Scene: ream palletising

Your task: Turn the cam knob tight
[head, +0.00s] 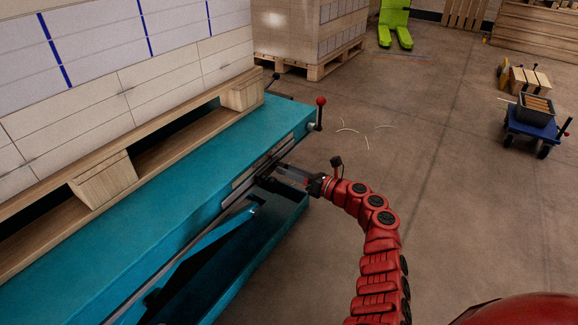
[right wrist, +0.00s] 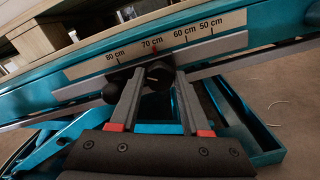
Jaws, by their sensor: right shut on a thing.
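The cam knob (right wrist: 159,75) is a round black knob on the side rail of the teal lift table (head: 285,122), just below a height scale (right wrist: 180,40) marked 50 to 80 cm. A red mark on the scale stands at about 70 cm. My right gripper (right wrist: 159,82) is shut on the knob, one grey finger on each side. In the head view my right gripper (head: 284,172) reaches the table's side from the right, and the knob is mostly hidden there. How tight the knob is cannot be told. My left gripper is not in view.
A wooden pallet (head: 105,184) with stacked cartons (head: 120,95) rests on the lift table. A red-balled lever (head: 320,102) stands at the table's corner. Another loaded pallet (head: 310,72), a green pallet truck (head: 394,22) and a blue cart (head: 530,125) stand farther off. The floor at right is mostly clear.

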